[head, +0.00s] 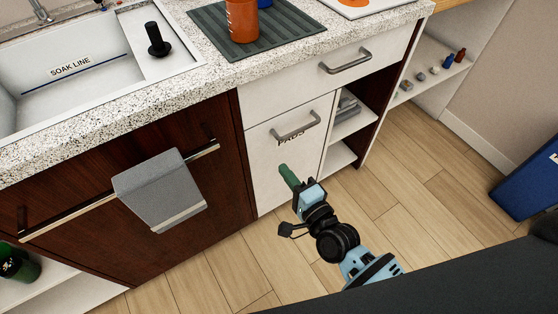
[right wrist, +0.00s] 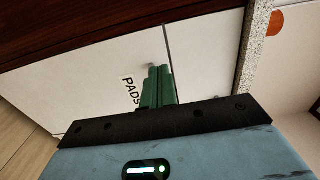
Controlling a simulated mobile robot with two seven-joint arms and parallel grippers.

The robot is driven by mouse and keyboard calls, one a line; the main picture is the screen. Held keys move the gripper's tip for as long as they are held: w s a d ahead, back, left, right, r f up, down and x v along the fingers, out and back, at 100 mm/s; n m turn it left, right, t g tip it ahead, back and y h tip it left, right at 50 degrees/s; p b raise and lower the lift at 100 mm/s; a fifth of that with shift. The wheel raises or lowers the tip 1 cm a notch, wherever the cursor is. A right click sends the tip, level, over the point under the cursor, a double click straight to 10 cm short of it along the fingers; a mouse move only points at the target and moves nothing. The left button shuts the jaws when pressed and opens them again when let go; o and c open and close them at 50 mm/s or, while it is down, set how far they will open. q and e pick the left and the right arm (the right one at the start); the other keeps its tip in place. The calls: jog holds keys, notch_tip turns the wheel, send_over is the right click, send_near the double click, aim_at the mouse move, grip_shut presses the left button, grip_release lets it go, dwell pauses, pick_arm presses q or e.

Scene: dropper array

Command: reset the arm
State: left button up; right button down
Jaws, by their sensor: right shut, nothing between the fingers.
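My right gripper (head: 286,172) has green fingers and hangs low in front of the white cabinet, apart from the counter top. In the right wrist view its fingers (right wrist: 158,88) are together with nothing between them, and they point toward the white door marked PADS (right wrist: 130,92). The same PADS door (head: 290,160) shows in the head view with a grey bar handle (head: 296,127), and it looks shut. My left gripper is not in the head view.
A speckled counter (head: 215,72) holds a white sink (head: 85,70), a dark ribbed mat (head: 290,28) and an orange container (head: 242,20). A grey towel (head: 160,190) hangs on a rail. Open shelves (head: 430,62) hold small bottles. A blue bin (head: 525,185) stands right. Wood floor (head: 400,190) is free.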

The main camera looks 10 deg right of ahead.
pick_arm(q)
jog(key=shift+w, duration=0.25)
pick_arm(e)
jog(key=shift+s+d, duration=0.1)
jog(key=shift+s, duration=0.3)
